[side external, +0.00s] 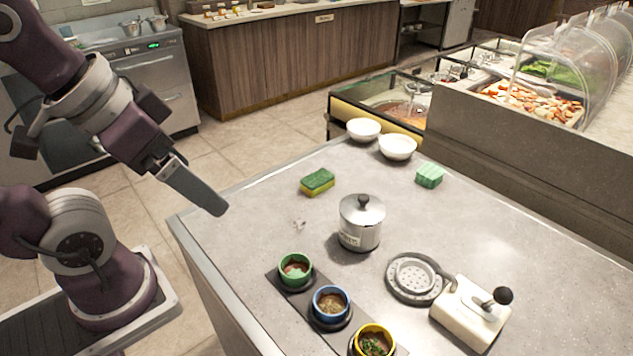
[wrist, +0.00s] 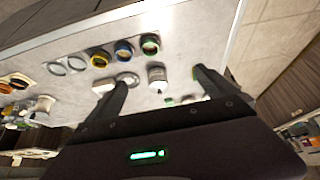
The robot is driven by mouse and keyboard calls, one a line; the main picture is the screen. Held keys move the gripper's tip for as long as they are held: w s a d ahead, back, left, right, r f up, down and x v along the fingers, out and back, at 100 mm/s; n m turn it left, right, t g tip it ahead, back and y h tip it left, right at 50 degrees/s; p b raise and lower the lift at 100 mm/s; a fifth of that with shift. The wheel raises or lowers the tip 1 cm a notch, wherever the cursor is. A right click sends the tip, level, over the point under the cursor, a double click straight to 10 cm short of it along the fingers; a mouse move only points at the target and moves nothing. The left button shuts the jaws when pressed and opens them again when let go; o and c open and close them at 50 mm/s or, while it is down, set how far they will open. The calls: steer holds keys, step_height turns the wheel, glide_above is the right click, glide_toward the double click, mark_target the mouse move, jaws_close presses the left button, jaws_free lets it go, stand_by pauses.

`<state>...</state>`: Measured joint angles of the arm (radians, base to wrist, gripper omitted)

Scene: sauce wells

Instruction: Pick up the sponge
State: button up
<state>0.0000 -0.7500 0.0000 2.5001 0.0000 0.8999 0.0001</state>
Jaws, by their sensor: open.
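The sponge (side external: 318,182), green on top and yellow below, lies flat on the grey counter near its far left edge in the side view. In the wrist view a small green-yellow patch beside the right finger (wrist: 195,73) looks like it, mostly hidden by that finger. My gripper (side external: 216,208) is open and empty, above and to the left of the counter edge in the side view, well apart from the sponge. Both fingers are spread in the wrist view (wrist: 155,80).
A lidded metal pot (side external: 360,225) stands near the sponge. Green (side external: 295,268), blue (side external: 331,302) and yellow (side external: 374,342) sauce cups sit in front. A green block (side external: 429,176) and two white bowls (side external: 363,130) stand behind. A white lever device (side external: 470,314) is at right.

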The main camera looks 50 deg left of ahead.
steer(key=shift+o, duration=0.3)
steer(key=m+g, duration=0.6)
steer(key=m, duration=1.2)
glide_above(315, 176)
steer(key=d, duration=0.1)
step_height(315, 176, down, 19)
steer(key=shift+d+f, duration=0.1)
steer(key=shift+f, duration=0.05)
steer(key=f, duration=0.4)
steer(key=a+f, duration=0.1)
steer(key=f, duration=0.2)
steer(key=shift+f, duration=0.1)
steer(key=c, duration=1.5)
step_height(315, 176, up, 10)
